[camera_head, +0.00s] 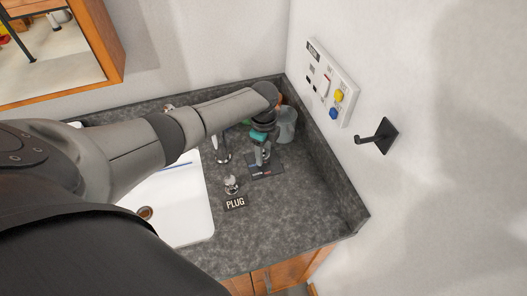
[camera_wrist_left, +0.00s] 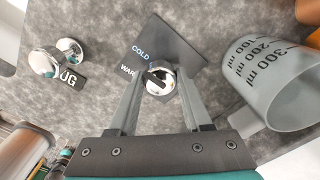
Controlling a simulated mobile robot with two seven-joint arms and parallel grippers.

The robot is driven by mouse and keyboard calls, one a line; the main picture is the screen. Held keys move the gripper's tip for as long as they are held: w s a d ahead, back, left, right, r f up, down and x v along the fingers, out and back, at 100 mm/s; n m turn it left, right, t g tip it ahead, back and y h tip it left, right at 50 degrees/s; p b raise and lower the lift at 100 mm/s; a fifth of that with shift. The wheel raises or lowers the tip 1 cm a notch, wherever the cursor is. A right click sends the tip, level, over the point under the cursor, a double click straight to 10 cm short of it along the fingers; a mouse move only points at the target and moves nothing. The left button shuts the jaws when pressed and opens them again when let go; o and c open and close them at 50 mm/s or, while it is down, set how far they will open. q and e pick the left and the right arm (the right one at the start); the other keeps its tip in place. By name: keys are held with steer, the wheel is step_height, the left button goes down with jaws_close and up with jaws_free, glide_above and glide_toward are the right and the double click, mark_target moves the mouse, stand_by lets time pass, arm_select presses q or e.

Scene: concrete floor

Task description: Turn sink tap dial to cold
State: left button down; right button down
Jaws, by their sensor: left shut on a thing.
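The tap dial (camera_wrist_left: 158,78) is a small round chrome knob with a dark slanted mark on top. It sits on a dark plate (camera_wrist_left: 182,42) with the words COLD and, partly hidden, what looks like WARM. In the head view the plate (camera_head: 266,172) lies on the counter right of the sink. My left gripper (camera_head: 264,152) reaches down to it, shut on the dial, one finger on each side in the left wrist view. The chrome tap (camera_head: 222,154) stands left of the gripper. My right gripper is not in view.
A grey measuring cup (camera_head: 287,126) stands close behind the gripper. The plug knob (camera_head: 231,185) and its PLUG label (camera_head: 235,203) are nearer the front. The white sink (camera_head: 195,217) is left. A wall panel (camera_head: 330,83) and black hook (camera_head: 378,137) are right. The front-right counter is clear.

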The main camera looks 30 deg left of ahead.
mark_target(264, 153)
arm_select(q)
steer(key=shift+c, duration=1.7)
jaws_free()
step_height(264, 153, up, 15)
steer(key=p, duration=0.1)
steer(key=shift+r, duration=0.15)
